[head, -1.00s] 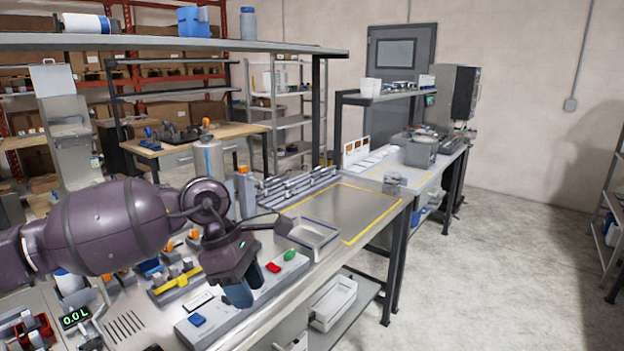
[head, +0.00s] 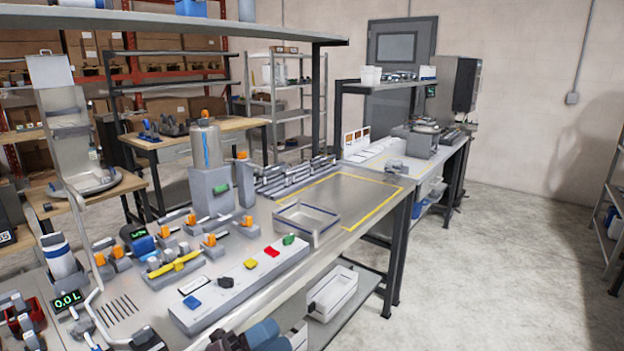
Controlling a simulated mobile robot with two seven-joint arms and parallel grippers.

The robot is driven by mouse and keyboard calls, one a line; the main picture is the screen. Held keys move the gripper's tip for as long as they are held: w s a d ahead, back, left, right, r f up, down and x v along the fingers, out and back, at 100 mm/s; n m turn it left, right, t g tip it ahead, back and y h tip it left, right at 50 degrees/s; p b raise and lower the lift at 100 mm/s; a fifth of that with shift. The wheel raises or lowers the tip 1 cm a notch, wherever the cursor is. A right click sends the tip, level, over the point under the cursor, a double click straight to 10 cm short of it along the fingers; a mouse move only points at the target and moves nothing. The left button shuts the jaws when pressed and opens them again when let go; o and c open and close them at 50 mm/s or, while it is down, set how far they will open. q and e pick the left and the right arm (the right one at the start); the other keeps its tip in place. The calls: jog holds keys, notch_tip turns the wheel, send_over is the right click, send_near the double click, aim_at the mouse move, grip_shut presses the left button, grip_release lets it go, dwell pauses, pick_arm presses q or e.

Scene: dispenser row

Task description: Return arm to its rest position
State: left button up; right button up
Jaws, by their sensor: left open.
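My left gripper (head: 262,338) shows only in part at the bottom edge of the head view, low in front of the bench. Its blue-grey fingertips are open, and I see nothing between them. Most of its arm is out of the picture. The bench's front edge and the grey button panel (head: 235,297) lie just beyond it, with a visible gap to the panel. The panel carries blue, yellow, red and green buttons. My right gripper is not in view.
A grey tray (head: 305,232) stands behind the panel's right end. A tall dispenser (head: 207,150) and several orange-topped valves stand further back. A white bin (head: 332,292) sits on the lower shelf. The floor at right (head: 480,270) is clear.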

pick_arm(q)
jog(key=a+f+n+t+y+b, duration=0.1)
jog(key=a+f+n+t+y, duration=0.65)
jog(key=f+n, duration=0.5)
jog(key=s+a+f+n+g+y+b, duration=0.1)
jog(key=s+a+f+n+g+y, duration=0.3)
jog(key=s+a+f+n+y, duration=0.2)
jog(key=s+a+f+n+g+y+b, duration=0.1)
jog(key=s+a+f+n+g+y, duration=0.2)
jog(key=s+a+f+n+y, duration=0.3)
jog(key=s+a+f+n, duration=0.1)
jog(key=s+f+n, duration=0.2)
jog(key=s+f, duration=0.2)
jog(key=shift+s+a+f+n+g, duration=0.15)
jog(key=shift+a+f+n+g, duration=0.2)
jog(key=shift+f, duration=0.35)
dwell(0.9)
